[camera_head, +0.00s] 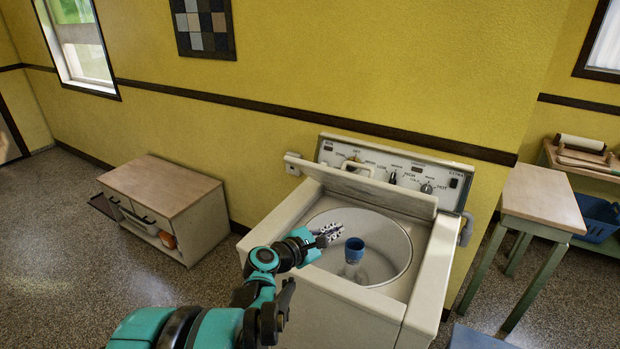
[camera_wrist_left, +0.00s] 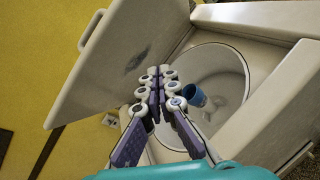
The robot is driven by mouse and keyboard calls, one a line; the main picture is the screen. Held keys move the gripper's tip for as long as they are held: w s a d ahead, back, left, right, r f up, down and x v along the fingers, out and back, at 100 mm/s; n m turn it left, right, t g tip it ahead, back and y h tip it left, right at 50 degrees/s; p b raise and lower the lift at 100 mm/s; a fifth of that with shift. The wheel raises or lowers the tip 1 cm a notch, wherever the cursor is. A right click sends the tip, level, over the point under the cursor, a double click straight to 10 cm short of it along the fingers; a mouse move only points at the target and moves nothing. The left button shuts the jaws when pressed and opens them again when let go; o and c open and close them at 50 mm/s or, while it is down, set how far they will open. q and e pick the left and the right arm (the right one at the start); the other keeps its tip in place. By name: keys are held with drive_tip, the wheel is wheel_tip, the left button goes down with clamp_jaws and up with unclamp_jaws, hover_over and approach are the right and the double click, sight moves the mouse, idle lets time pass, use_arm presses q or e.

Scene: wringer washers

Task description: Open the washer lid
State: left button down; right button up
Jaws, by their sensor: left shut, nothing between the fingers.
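The white washer (camera_head: 350,312) stands against the yellow wall with its top opening uncovered. Its lid (camera_head: 371,185) is raised and tilted back toward the control panel, with a handle at its upper edge. In the left wrist view the lid (camera_wrist_left: 110,60) stands up at the left of the opening. Inside the tub (camera_head: 392,238) is the agitator with a blue top (camera_head: 354,246). My left gripper (camera_head: 336,230) is shut and empty over the tub opening, apart from the lid in the head view. It also shows in the left wrist view (camera_wrist_left: 156,78). My right gripper is out of view.
A low cabinet (camera_head: 160,180) with a wooden top stands left of the washer. A small wood-topped table (camera_head: 542,197) stands to the right, with a blue basket (camera_head: 598,222) on a shelf behind it. The speckled floor at left is clear.

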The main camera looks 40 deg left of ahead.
use_arm(q)
drive_tip(key=s+a+r+n+t+y, duration=0.2)
drive_tip(key=s+a+n+t+y, duration=0.15)
drive_tip(key=a+n, duration=0.85)
drive_tip(key=m+b, duration=0.2)
approach(315, 170)
drive_tip(key=w+f, duration=0.2)
drive_tip(key=w, duration=0.1)
drive_tip(key=shift+w+a+r+g+y, duration=0.1)
drive_tip(key=shift+w+r+g+y, duration=0.2)
drive_tip(key=shift+w+r, duration=0.4)
drive_tip(key=shift+w+a+r+g+y, duration=0.2)
drive_tip(key=shift+w+r, duration=0.3)
drive_tip(key=shift+r, duration=0.35)
drive_tip(key=shift+d, duration=0.15)
